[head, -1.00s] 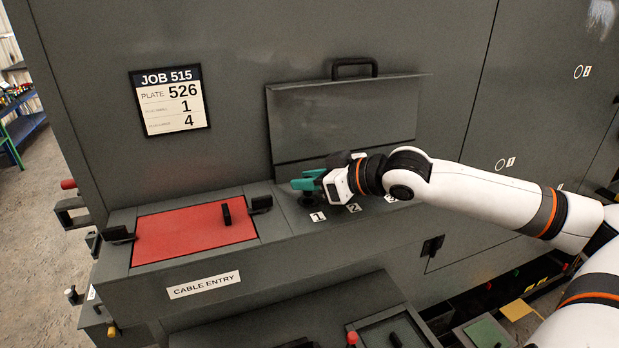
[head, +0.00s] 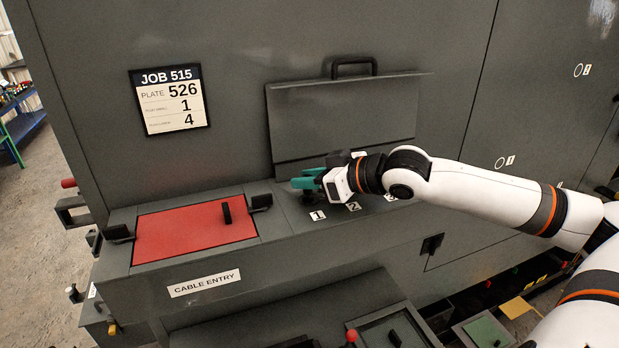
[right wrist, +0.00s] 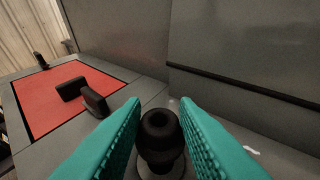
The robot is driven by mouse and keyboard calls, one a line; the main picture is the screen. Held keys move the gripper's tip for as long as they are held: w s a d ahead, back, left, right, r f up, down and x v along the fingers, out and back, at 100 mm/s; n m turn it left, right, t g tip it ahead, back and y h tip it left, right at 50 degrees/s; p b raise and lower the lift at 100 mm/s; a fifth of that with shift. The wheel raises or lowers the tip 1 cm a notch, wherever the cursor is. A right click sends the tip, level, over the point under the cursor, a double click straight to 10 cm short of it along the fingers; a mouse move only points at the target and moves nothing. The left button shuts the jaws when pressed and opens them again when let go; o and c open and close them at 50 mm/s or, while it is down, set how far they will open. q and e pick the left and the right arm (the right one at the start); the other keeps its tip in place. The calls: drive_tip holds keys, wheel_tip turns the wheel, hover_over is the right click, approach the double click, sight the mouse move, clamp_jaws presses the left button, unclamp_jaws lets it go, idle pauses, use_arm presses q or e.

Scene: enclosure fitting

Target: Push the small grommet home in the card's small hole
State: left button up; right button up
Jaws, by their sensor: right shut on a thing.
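My right gripper (head: 308,180) has teal fingers and sits over the ledge behind the label 1. In the right wrist view its fingers (right wrist: 161,104) are closed on either side of a black ringed grommet (right wrist: 160,128). The grommet stands upright, with a wider dark round base below it on the ledge. I cannot tell how deep it sits, and the hole is hidden beneath it. The job card (head: 169,100) on the wall reads JOB 515, plate 526, with 1 and 4 in the lower rows. My left gripper is not in view.
A red plate (head: 180,235) with black clamps lies left of the gripper, above the CABLE ENTRY label (head: 204,284). Labels 1 (head: 318,216) and 2 (head: 354,206) mark the ledge. A grey flap with a handle (head: 354,67) stands behind the gripper.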

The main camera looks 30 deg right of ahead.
sight(310, 194)
drive_tip(key=shift+p, duration=0.45)
idle(0.6)
drive_tip(key=shift+f+b, duration=1)
drive_tip(key=shift+f, duration=0.6)
drive_tip(key=shift+f, duration=0.15)
drive_tip(key=shift+c, duration=0.4)
drive_tip(key=o, duration=0.8)
drive_tip(key=shift+o, duration=1.3)
drive_tip(key=shift+s+a, duration=0.15)
drive_tip(key=shift+a, duration=0.05)
drive_tip(key=shift+d, duration=0.1)
drive_tip(key=shift+b, duration=0.3)
